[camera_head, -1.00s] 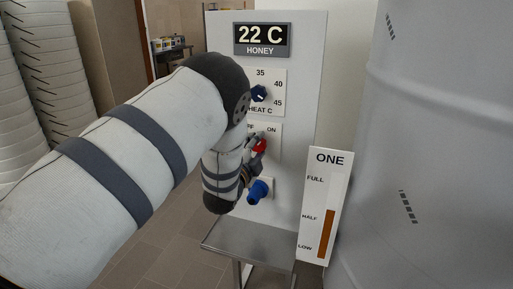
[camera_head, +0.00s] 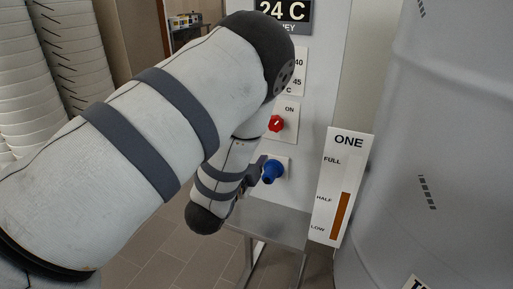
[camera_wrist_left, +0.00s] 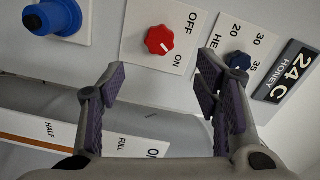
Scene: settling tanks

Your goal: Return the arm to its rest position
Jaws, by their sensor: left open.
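My left arm (camera_head: 150,120) reaches across the head view from the left, bent at the elbow toward a white control panel (camera_head: 338,70). My left gripper (camera_wrist_left: 163,70) is open and empty in the wrist view, its dark ribbed pads apart. In the head view the gripper is mostly hidden behind the forearm, beside a blue tap-like fitting (camera_head: 271,172). The red OFF/ON knob (camera_wrist_left: 160,40) lies beyond the fingertips, apart from them, its pale mark toward ON. It also shows uncovered in the head view (camera_head: 276,124).
The display (camera_head: 284,11) reads 24 C. A dark blue heat knob (camera_wrist_left: 239,62) is near one finger. A grey metal shelf (camera_head: 270,228) juts below the panel. A big grey tank (camera_head: 440,120) with gauge ONE (camera_head: 338,190) stands right. White stacked containers (camera_head: 70,60) stand left.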

